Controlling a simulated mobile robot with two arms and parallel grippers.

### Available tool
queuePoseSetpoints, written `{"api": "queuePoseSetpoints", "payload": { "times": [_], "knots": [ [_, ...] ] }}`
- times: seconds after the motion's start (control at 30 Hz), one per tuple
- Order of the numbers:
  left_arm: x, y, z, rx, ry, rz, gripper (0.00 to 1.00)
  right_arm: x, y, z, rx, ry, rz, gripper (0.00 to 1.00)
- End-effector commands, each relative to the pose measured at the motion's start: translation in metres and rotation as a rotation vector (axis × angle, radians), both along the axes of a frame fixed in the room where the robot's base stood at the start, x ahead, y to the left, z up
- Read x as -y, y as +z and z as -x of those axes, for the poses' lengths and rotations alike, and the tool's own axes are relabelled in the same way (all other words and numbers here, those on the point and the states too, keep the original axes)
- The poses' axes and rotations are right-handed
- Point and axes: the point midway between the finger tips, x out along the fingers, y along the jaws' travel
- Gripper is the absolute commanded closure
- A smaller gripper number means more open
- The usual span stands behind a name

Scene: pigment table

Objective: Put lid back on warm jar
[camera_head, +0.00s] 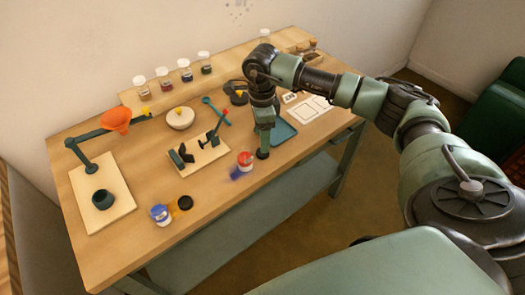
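A small jar with a red and white top (245,159) stands near the table's front edge, right of centre. A blue-purple patch lies at its front left; I cannot tell what it is. A second small jar, blue and white (160,214), stands at the front edge further left. A dark round piece with an orange-yellow edge (184,203) lies beside it; I cannot tell whether it is a lid. My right gripper (263,153) points down just right of the red-topped jar, seemingly apart from it. Its fingers are too small to read. My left gripper is out of view.
On the wooden table (150,248) are an orange funnel (116,119) on a stand, a pale bowl (180,118), a board with dark tools (212,154) and a blue tray (283,133). Several jars line the back shelf. The front left is mostly clear.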

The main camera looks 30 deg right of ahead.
Motion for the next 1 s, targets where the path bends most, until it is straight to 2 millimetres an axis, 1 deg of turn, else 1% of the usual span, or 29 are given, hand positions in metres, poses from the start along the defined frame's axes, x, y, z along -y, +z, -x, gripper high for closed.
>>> {"api": "queuePoseSetpoints", "payload": {
  "times": [0.1, 0.23, 0.33, 0.47, 0.6, 0.73, 0.83, 1.0],
  "knots": [
    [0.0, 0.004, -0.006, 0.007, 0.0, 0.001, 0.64, 0.0, -0.01, 0.0, -0.002, -0.001, 0.001, 0.38],
    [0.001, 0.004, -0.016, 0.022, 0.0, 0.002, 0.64, 0.0, -0.011, 0.0, 0.001, 0.0, 0.0, 0.38],
    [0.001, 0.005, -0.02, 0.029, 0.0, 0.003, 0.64, 0.0, -0.011, 0.0, 0.001, 0.0, 0.0, 0.38],
    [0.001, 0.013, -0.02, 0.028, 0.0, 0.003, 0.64, 0.0, -0.018, 0.0, -0.003, 0.0, 0.0, 0.38],
    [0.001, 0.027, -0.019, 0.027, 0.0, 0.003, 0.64, 0.001, -0.039, -0.001, -0.005, -0.001, 0.0, 0.38],
    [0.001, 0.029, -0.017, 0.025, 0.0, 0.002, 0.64, 0.001, -0.057, -0.002, -0.001, 0.001, 0.0, 0.38],
    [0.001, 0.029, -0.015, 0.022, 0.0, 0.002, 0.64, 0.002, -0.062, -0.002, 0.0, 0.0, 0.001, 0.38],
    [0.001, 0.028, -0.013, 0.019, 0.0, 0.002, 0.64, 0.002, -0.063, -0.002, 0.001, 0.0, 0.0, 0.38]
  ]
}}
